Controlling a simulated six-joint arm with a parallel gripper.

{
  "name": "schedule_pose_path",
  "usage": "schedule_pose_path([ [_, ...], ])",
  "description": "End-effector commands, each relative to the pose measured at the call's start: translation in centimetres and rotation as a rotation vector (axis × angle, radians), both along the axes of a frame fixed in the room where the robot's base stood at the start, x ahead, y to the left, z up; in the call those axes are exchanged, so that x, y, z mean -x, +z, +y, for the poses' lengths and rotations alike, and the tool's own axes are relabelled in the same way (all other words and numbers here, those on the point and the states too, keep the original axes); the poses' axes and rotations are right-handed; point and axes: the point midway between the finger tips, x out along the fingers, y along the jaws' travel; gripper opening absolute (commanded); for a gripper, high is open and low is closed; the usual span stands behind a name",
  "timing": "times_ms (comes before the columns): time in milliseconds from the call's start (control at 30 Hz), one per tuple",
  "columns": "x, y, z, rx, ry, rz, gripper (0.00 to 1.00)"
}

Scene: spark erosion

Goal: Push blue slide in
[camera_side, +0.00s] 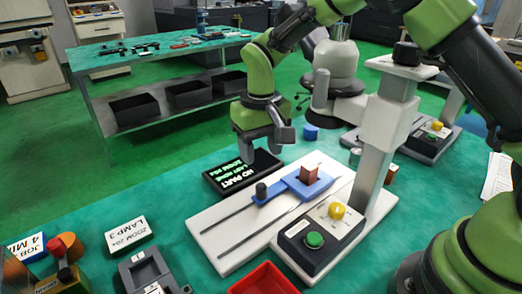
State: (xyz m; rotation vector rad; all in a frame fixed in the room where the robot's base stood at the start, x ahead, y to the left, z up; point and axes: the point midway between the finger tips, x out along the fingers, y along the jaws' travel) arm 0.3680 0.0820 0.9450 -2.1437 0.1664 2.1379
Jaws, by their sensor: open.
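The blue slide (305,187) lies on the rails of a white base plate (226,222). A copper-brown block (309,174) stands on it. A black knob (261,190) is at the slide's left end. The slide sits left of and partly behind the white column (382,135) of the machine. My gripper (269,146) is open, above and behind the knob, over a black display (240,173) and apart from the slide. Its fingertips are small and partly hidden in this view.
A control box (318,237) with a green button and a yellow knob stands in front of the column. The left rail stretch is clear.

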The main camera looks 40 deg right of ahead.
Motion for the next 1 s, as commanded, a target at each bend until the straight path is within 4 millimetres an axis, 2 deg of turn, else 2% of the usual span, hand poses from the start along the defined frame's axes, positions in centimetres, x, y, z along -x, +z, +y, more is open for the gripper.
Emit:
schedule_pose_path([
  [67,-0.1,0.4,0.0,-0.001,0.0,-0.002,0.52],
  [167,-0.2,2.5,0.0,-0.003,-0.001,-0.01,0.52],
  [433,-0.1,11.8,0.0,-0.003,0.0,-0.014,0.52],
  [500,0.3,11.0,0.4,0.038,0.202,-0.003,0.52],
  [667,0.7,10.7,1.1,0.12,0.63,0.012,0.52],
  [900,1.3,10.7,2.2,0.26,1.371,0.094,0.52],
  [1000,1.5,10.8,2.6,0.306,1.625,0.142,0.52],
])
